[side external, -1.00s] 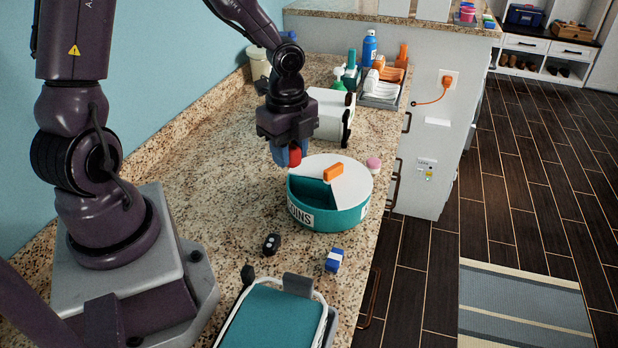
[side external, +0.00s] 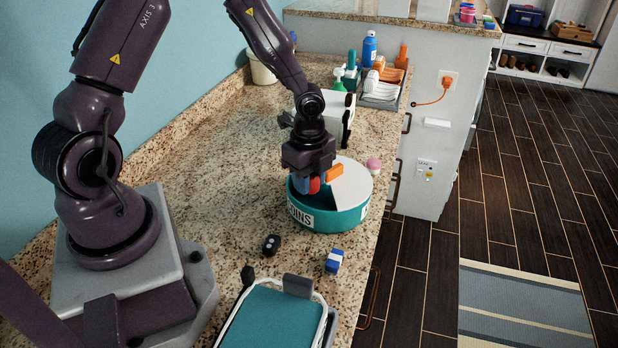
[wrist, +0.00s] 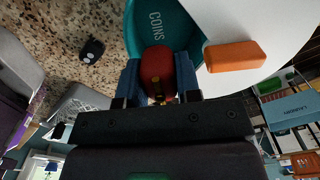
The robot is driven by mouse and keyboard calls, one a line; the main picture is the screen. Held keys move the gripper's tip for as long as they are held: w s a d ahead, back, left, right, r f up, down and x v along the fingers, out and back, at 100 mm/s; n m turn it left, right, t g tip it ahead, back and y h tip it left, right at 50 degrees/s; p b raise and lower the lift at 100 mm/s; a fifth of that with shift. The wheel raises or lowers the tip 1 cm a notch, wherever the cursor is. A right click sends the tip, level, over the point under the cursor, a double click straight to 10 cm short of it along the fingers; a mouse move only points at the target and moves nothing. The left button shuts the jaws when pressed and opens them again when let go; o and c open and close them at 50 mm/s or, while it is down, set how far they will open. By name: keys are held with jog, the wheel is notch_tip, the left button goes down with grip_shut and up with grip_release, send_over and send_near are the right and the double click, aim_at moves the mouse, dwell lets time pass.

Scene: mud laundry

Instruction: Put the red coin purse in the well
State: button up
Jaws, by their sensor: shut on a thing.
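The red coin purse (wrist: 157,68) is held between the blue fingers of my gripper (wrist: 158,80), which is shut on it. In the side view my gripper (side external: 313,186) is over the open well of the round teal container (side external: 330,222), with the purse (side external: 314,185) partly hidden between the fingers. The well (wrist: 160,25) is the open teal section beside the white lid (wrist: 245,25); the word COINS shows in it in the wrist view. I cannot tell whether the purse touches the well's floor.
An orange block (side external: 334,171) lies on the white lid, close beside my gripper. A black fob (side external: 271,244), a blue-and-white box (side external: 334,260) and a pink item (side external: 373,165) lie around the container. The counter to its left is clear.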

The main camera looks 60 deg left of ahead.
jog(key=shift+f, duration=0.15)
jog(key=shift+f, duration=0.45)
jog(key=o, duration=0.9)
jog(key=shift+r, duration=0.1)
